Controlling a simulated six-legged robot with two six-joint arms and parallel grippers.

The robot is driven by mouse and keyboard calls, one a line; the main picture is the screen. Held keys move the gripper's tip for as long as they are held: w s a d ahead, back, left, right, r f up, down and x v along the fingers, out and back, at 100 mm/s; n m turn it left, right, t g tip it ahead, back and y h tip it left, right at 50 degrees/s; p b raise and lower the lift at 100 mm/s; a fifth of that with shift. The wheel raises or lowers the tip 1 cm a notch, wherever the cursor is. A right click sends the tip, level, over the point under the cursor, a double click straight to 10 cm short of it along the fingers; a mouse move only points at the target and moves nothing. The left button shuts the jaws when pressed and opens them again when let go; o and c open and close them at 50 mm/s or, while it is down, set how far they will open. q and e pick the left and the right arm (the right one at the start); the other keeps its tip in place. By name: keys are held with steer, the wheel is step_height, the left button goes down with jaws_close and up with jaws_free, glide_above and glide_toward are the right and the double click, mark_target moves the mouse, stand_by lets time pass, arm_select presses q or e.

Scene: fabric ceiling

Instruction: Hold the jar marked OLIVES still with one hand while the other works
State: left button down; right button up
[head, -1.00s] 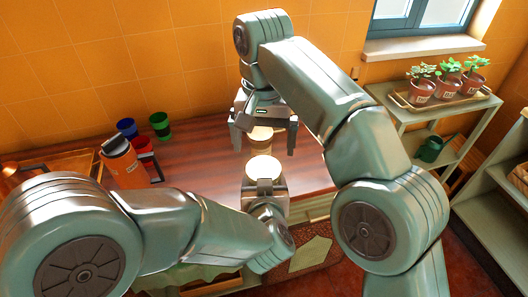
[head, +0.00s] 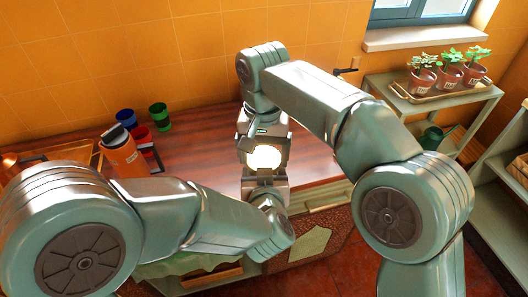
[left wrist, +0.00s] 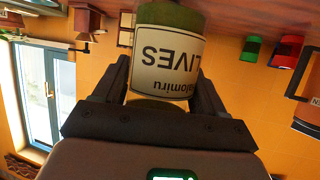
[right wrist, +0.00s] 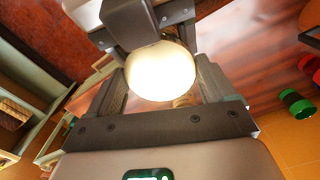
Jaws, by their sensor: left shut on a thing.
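The jar marked OLIVES shows in the left wrist view (left wrist: 170,60), upside down in that picture; its label reads "LIVES" in part. My left gripper (head: 264,180) is shut around the jar, with a finger on each side. The jar's pale round lid (head: 264,158) faces up in the head view. My right gripper (head: 264,143) is just behind and above the lid. In the right wrist view the lid (right wrist: 162,72) lies between the right fingers, which stand apart on either side; I cannot tell whether they touch it. The jar's body is hidden in the head view.
On the wooden counter (head: 205,155) at the left are an orange container (head: 122,158) and blue, red and green cups (head: 159,117). A shelf with several potted plants (head: 450,72) stands at the right. Counter between cups and arms is clear.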

steer(key=n, duration=0.5)
steer(key=shift+d+n, duration=0.1)
steer(key=shift+n, duration=0.2)
steer(key=n, duration=0.4)
steer(key=shift+d, duration=0.1)
steer(key=o, duration=0.9)
steer(key=shift+o, duration=0.5)
steer(key=shift+r, duration=0.1)
